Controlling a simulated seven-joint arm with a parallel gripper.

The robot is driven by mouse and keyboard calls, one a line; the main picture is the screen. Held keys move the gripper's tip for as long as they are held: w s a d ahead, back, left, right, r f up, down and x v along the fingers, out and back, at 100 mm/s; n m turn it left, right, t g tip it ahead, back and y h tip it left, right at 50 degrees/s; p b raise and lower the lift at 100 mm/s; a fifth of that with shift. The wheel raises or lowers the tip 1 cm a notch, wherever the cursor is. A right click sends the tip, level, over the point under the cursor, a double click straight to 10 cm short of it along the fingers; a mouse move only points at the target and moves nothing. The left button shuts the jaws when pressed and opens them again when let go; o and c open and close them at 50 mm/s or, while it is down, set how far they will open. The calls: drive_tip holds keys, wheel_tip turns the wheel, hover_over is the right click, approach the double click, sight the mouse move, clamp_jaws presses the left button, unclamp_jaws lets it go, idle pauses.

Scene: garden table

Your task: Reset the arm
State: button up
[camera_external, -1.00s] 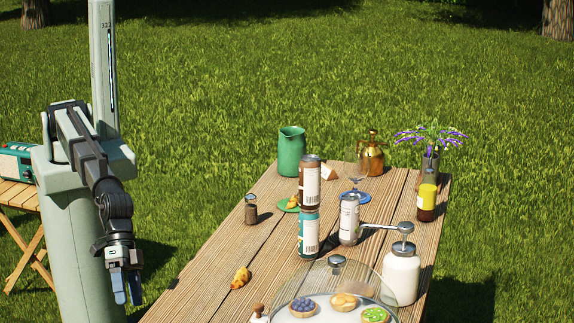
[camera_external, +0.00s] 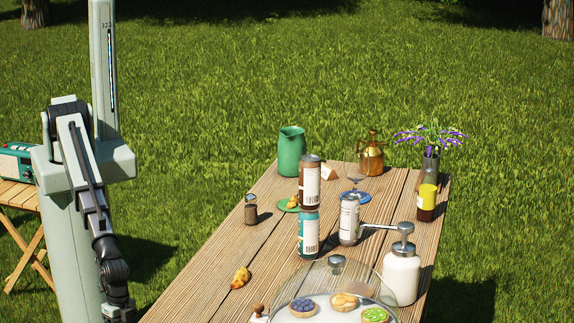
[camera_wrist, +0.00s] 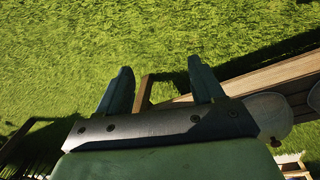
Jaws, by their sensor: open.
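My gripper (camera_wrist: 162,88) shows in the wrist view with its two fingers spread apart and nothing between them. Grass and a wooden edge lie beyond the fingers. In the external view my arm hangs down at the left, beside the near left end of the wooden table (camera_external: 222,262). The fingers are out of that picture, below its bottom edge.
A pastry (camera_external: 240,277) lies near the left edge.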

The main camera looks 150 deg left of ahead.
drive_tip(key=s+f+m+g, duration=0.1)
drive_tip(key=s+f+g, duration=0.1)
drive_tip(key=s, duration=1)
drive_tip(key=s+a+f+m+g, duration=0.1)
drive_tip(key=s+f, duration=0.3)
drive_tip(key=s, duration=0.9)
drive_tip(key=s+a+f+m+g+y, duration=0.1)
drive_tip(key=s+f+m+g, duration=0.2)
drive_tip(key=s, duration=0.9)
drive_tip(key=shift+s+a+f+g, duration=0.2)
drive_tip(key=shift+f+g, duration=0.4)
